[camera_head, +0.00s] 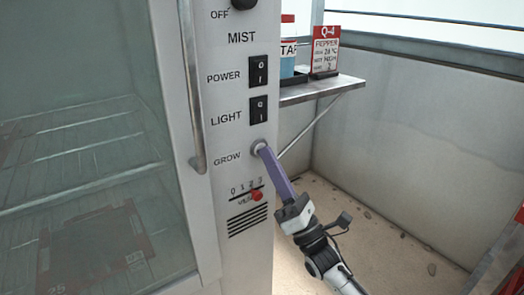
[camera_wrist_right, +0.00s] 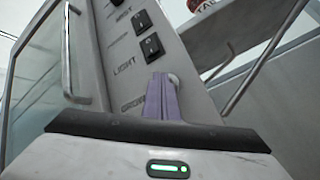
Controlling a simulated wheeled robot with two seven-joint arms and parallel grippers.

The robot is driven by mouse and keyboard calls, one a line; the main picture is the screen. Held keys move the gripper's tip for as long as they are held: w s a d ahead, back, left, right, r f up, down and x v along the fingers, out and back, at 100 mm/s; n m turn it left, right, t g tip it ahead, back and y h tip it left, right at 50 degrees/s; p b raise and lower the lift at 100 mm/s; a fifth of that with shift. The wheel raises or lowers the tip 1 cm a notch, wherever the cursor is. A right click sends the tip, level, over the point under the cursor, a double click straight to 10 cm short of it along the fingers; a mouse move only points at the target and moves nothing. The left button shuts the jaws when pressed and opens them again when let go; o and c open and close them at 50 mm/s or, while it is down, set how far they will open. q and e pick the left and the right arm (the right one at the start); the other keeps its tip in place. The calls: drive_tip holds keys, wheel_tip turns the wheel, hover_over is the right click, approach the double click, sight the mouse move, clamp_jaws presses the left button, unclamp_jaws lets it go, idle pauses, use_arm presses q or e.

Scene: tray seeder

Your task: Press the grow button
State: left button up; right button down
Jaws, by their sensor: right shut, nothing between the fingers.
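The grow button (camera_head: 257,146) is a round pale knob on the grey cabinet's control panel, beside the label GROW. My right gripper (camera_head: 262,153) has long purple fingers, shut with nothing between them. In the head view its fingertips are at the button and overlap its lower right part; they look to be touching it, but whether it is pushed in I cannot tell. In the right wrist view the purple fingers (camera_wrist_right: 162,98) point up the panel, and the button (camera_wrist_right: 173,79) shows just beside their tips. My left gripper is not in view.
Above the button are the LIGHT switch (camera_head: 259,110) and POWER switch (camera_head: 258,72). Below is a slider with a red knob (camera_head: 257,195). A glass door with a long handle (camera_head: 193,100) is at left. A shelf (camera_head: 318,90) with a red sign (camera_head: 325,48) is at right.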

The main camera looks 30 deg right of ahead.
drive_tip(key=shift+w, duration=0.1)
idle(0.5)
drive_tip(key=shift+s+p, duration=0.45)
drive_tip(key=shift+s, duration=0.45)
drive_tip(key=s, duration=0.1)
drive_tip(key=s+p, duration=0.1)
drive_tip(key=s, duration=0.1)
drive_tip(key=s+p, duration=0.1)
drive_tip(key=s, duration=0.1)
drive_tip(key=shift+d, duration=0.25)
